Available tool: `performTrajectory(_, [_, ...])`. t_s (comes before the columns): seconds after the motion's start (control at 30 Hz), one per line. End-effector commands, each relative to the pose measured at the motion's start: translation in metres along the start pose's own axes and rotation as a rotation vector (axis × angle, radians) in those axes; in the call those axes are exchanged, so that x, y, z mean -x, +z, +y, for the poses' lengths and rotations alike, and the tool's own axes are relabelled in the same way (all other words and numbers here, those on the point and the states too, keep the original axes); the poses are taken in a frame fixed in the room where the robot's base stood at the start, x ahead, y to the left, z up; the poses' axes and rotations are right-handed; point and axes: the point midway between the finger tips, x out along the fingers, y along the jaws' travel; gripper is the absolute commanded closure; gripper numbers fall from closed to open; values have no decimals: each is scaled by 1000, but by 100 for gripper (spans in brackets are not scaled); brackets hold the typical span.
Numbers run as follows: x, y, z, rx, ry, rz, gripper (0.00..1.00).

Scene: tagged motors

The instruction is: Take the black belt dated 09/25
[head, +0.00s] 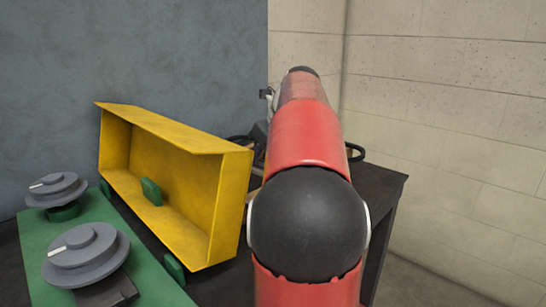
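A dark curved loop, which looks like a black belt (357,152), shows just right of my red and black arm at the back of the dark table. Another dark curved piece (238,139) shows left of the arm. My arm covers what lies between them, so I cannot tell whether they are separate belts. No date tag can be read.
A yellow open box-like cover (185,139) stands tilted on the dark table (386,184) left of my arm. A green base (141,261) with two grey pulleys (87,254) is at the front left. A blue-grey panel (140,60) rises behind. A pale block wall is at the right.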

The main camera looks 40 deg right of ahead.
Motion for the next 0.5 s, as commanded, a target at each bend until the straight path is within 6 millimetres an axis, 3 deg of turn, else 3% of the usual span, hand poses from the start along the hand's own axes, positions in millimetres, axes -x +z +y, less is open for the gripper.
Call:
performTrajectory(0.07, [0,0,0,0,0,0,63])
performTrajectory(0.33, [0,0,0,0,0,0,98])
performTrajectory(0.5, [1,0,0,0,0,0,100])
